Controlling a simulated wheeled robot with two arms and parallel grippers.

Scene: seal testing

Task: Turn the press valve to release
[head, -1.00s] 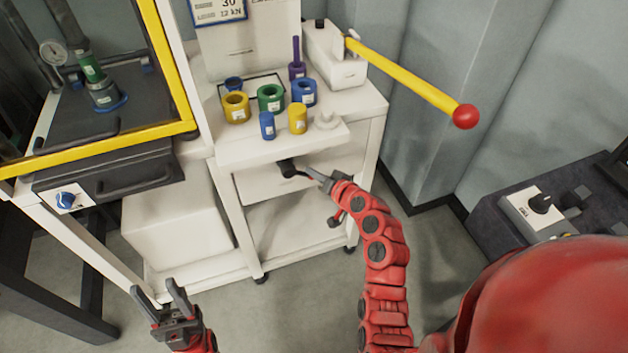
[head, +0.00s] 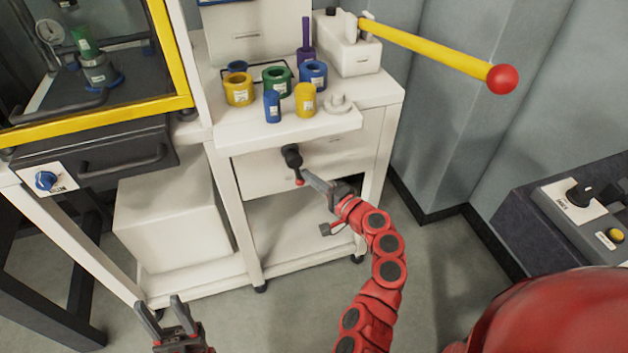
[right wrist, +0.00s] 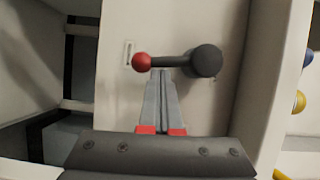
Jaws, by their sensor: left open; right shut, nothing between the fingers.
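The press valve is a black round hub (head: 291,155) with a short lever ending in a red ball (head: 299,181), on the white cart's front panel. In the head view the lever hangs down from the hub. In the right wrist view the hub (right wrist: 207,61) is right of the red ball (right wrist: 141,61). My right gripper (head: 310,178) is shut and empty, its tips beside the lever near the ball. In the right wrist view its fingertips (right wrist: 159,73) reach the lever; contact cannot be told. My left gripper (head: 160,303) is open and empty at lower left.
Coloured rings and cylinders stand on the cart top (head: 235,133) above the valve. A yellow handle (head: 430,48) with a red ball extends over the right side. A yellow-framed press (head: 100,122) is at left. A dark console (head: 550,215) is at right. Floor in front is clear.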

